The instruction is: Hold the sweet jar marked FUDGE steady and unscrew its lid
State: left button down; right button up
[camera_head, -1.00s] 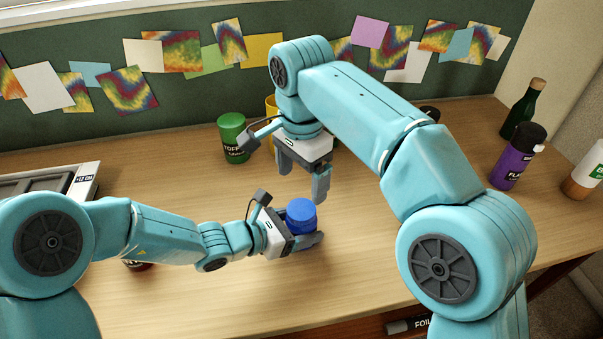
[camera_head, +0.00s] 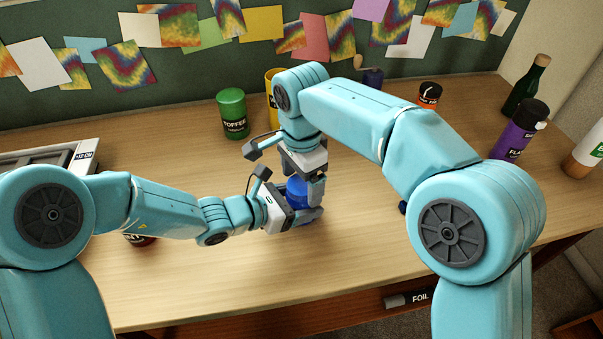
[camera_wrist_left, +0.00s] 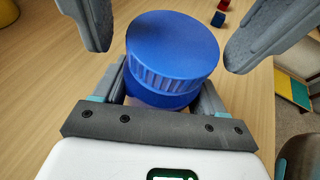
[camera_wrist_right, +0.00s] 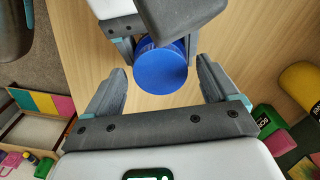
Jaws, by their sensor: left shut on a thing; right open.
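The jar with a ribbed blue lid (camera_head: 297,186) is in my left gripper (camera_head: 303,216) above the desk, roughly upright. The lid fills the middle of the left wrist view (camera_wrist_left: 172,48) and also shows in the right wrist view (camera_wrist_right: 160,70). The jar's body is mostly hidden under the lid and behind the fingers, and I cannot read its label. My left gripper is shut on the jar below the lid. My right gripper (camera_head: 306,186) is open, pointing down, with one finger on each side of the lid and visible gaps to it.
A green TOFFEE jar (camera_head: 232,113) stands behind, with a yellow container (camera_head: 272,88) near my right arm. A purple jar (camera_head: 517,133), green bottle (camera_head: 525,88) and white bottle (camera_head: 588,150) stand at right. A grey tray (camera_head: 85,160) is at left. The front middle of the desk is clear.

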jog(key=c, duration=1.1)
jog(key=n, duration=0.4)
jog(key=shift+n, duration=0.4)
jog(key=shift+c, duration=0.2)
jog(key=n, duration=0.5)
jog(key=o, duration=1.1)
jog(key=shift+c, duration=0.2)
jog(key=shift+o, duration=0.6)
jog(key=shift+a, duration=0.1)
